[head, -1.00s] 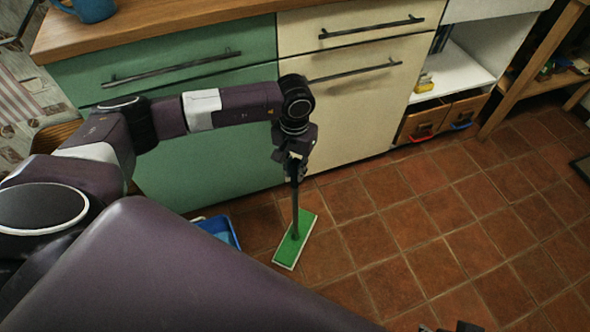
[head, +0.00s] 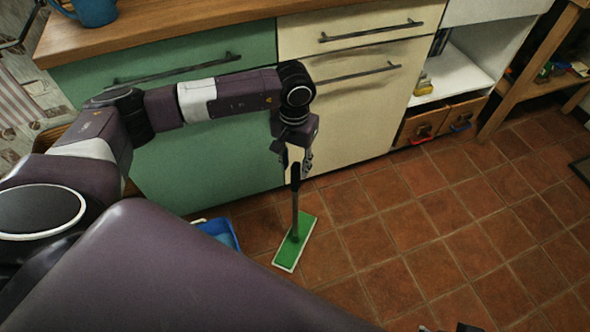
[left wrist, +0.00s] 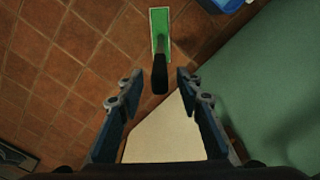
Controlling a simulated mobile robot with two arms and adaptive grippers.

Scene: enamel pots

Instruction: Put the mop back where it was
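The mop stands upright on the tiled floor in front of the cream cabinet. It has a flat green head (head: 294,245) with a pale edge and a thin dark handle (head: 295,208). In the left wrist view the black handle top (left wrist: 160,75) points toward the camera, and the green head (left wrist: 159,28) lies beyond it. My left gripper (head: 297,165) is open, its fingers apart on either side of the handle's top end. In the left wrist view its fingertips (left wrist: 157,86) show clear gaps to the handle. A small dark piece at the bottom edge may be my right gripper (head: 450,327), mostly cut off.
A blue bucket or tray (head: 218,234) stands left of the mop, partly hidden by my body. Green (head: 205,160) and cream (head: 350,120) cabinets stand behind. Drawer boxes (head: 440,120) and a wooden shelf (head: 535,75) are at right. The floor right of the mop is clear.

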